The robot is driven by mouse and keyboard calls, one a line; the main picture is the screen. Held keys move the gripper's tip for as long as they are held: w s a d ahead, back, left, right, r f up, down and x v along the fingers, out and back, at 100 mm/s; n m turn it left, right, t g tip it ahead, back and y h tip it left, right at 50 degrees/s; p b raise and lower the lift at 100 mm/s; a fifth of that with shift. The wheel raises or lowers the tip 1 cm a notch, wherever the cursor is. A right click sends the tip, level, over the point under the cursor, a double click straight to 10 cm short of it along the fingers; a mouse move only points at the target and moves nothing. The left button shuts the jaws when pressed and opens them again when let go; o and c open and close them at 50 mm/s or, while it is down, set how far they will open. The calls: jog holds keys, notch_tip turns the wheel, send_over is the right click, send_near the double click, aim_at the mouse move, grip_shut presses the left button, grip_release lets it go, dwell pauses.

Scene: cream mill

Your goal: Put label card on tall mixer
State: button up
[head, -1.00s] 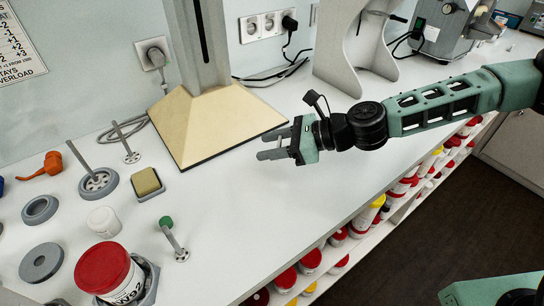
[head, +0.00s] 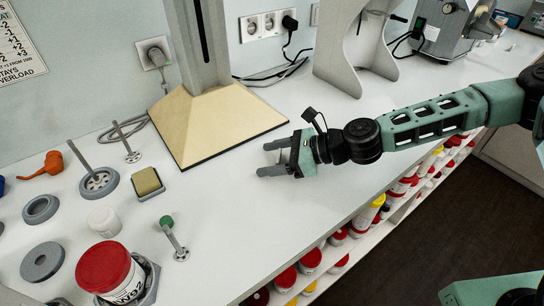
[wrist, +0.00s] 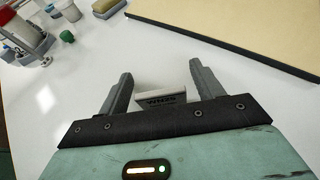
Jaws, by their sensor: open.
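In the wrist view a small white card with dark print (wrist: 160,98), which looks like the label card, sits between the fingers close to the palm. Both fingers appear apart from it. My gripper (head: 265,158) is open, low over the bench; it also shows in the wrist view (wrist: 161,74). The card cannot be made out in the head view. A tall grey column on a cream sloped base (head: 205,125) stands left of the gripper. A curved grey stand (head: 345,55) stands farther back. I cannot tell which of these is the tall mixer.
Small parts, a sponge-like block (head: 147,182), a green-topped piece (head: 172,236) and a red-lidded jar (head: 108,272) crowd the bench's left. A grey machine (head: 445,30) stands at the back right. The bench (head: 235,210) is clear in front of the gripper.

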jog(key=shift+r, duration=0.1)
jog(key=b+v, duration=0.1)
jog(key=v, duration=1.1)
